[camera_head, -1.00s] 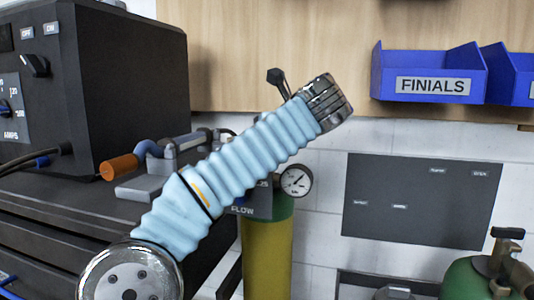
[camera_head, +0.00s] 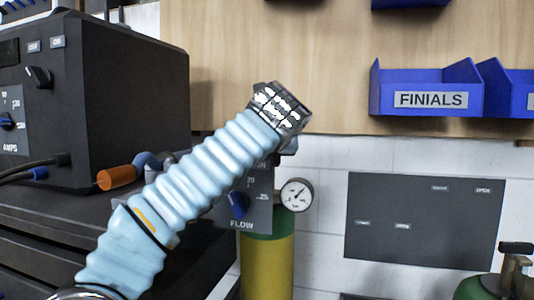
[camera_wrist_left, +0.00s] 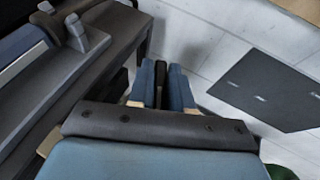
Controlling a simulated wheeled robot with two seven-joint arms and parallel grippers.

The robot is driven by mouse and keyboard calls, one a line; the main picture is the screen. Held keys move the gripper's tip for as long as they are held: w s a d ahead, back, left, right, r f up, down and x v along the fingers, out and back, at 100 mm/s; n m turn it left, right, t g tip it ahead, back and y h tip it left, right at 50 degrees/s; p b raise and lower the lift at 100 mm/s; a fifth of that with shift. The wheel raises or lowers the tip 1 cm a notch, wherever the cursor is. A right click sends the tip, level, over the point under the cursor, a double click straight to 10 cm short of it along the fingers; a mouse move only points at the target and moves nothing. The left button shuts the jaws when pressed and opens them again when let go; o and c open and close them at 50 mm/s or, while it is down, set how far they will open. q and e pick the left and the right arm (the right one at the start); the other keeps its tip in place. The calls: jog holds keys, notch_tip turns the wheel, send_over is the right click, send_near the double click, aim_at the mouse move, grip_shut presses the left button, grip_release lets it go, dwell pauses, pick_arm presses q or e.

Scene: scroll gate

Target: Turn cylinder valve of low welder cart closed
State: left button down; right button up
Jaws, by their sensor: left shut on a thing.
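My left arm's pale blue ribbed sleeve (camera_head: 190,180) crosses the head view up to a metal wrist cuff. My left gripper shows in the left wrist view (camera_wrist_left: 168,75), with its two blue fingers shut on a dark, narrow handle (camera_wrist_left: 161,80). The handle appears to be the cylinder valve's, but most of it is hidden; the wrist covers this spot in the head view. The yellow cylinder with a green top (camera_head: 266,262) stands behind the arm, beside the welder cart (camera_head: 200,262). My right gripper is out of view.
The black welder box (camera_head: 100,100) sits on the cart at left, with an orange-handled torch (camera_head: 118,178) nearby. A flow panel (camera_head: 258,205) and round gauge (camera_head: 296,194) are by the cylinder. A green cylinder (camera_head: 475,287) stands lower right; blue bins (camera_head: 430,99) hang above.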

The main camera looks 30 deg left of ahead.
pick_arm(q)
jog(key=c, duration=1.1)
grip_release()
jog(key=shift+s, duration=0.1)
jog(key=p+v, duration=0.1)
jog(key=v, duration=1.2)
jog(key=shift+s+d+r+p, duration=0.2)
jog(key=shift+r+p, duration=0.05)
jog(key=shift+p, duration=0.1)
